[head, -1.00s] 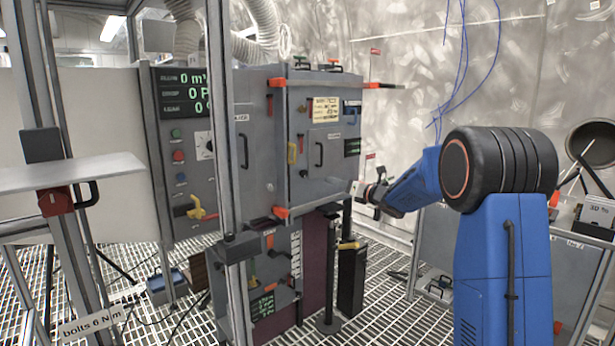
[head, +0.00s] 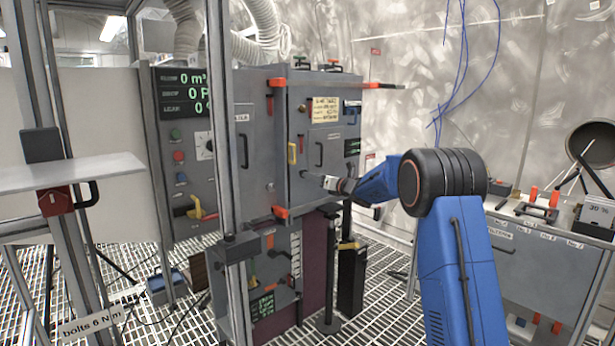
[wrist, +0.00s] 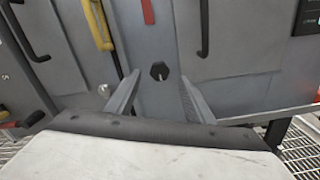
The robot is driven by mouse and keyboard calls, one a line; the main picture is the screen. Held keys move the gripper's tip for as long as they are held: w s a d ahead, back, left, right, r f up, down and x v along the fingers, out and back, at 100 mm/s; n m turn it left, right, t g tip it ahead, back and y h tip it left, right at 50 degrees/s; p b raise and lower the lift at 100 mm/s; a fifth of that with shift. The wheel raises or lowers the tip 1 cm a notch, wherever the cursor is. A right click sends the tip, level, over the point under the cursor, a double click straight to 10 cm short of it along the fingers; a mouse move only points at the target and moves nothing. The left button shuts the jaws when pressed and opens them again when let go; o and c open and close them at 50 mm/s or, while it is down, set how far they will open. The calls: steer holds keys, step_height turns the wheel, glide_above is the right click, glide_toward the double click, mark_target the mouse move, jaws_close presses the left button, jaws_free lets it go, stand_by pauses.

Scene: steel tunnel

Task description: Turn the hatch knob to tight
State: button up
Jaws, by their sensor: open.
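The hatch knob is a small dark hexagonal knob with a pale mark, on the grey cabinet front in the wrist view (wrist: 159,71). The mark points roughly downward. In the head view the knob shows as a tiny dark spot (head: 303,174) low on the cabinet door. My gripper (head: 325,181) is close in front of the door, just right of the knob. In the wrist view my gripper (wrist: 158,84) is open and empty, with the knob centred between the fingertips. I cannot tell whether the fingertips reach around it.
The grey cabinet (head: 330,130) carries a yellow handle (head: 292,152), a black handle (head: 319,154) and a red handle (wrist: 148,11). An orange-tipped bar (head: 371,86) juts out at its top right. A bench (head: 535,245) stands on the right. Grating floor lies below.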

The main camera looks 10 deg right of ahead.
steer(key=shift+x, duration=2.45)
steer(key=shift+c, duration=0.5)
steer(key=c, duration=0.9)
